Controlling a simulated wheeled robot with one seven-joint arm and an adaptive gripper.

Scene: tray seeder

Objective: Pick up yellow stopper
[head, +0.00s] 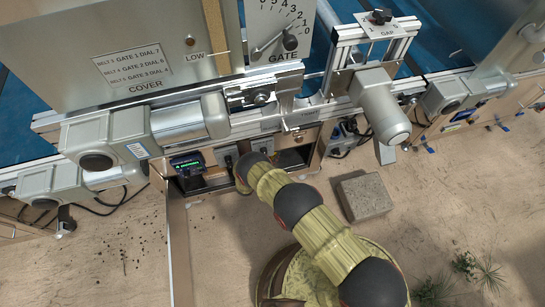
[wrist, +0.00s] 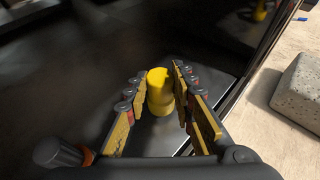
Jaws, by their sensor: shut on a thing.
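The yellow stopper (wrist: 160,92) is a short, bright yellow cylinder in the middle of the wrist view. It stands between the two fingers of my gripper (wrist: 157,80), which is shut on it. The stopper looks roughly upright over a dark, smooth surface (wrist: 75,95); I cannot tell whether it touches that surface. In the head view my arm reaches toward the opening under the machine. The gripper and the stopper are hidden there.
Another yellow object (wrist: 262,10) stands farther back on the dark surface. A grey concrete block (head: 365,196) lies on the floor right of my arm; it also shows in the wrist view (wrist: 302,88). A lit display (head: 187,165) sits left of the opening (head: 292,157). Motors overhang above.

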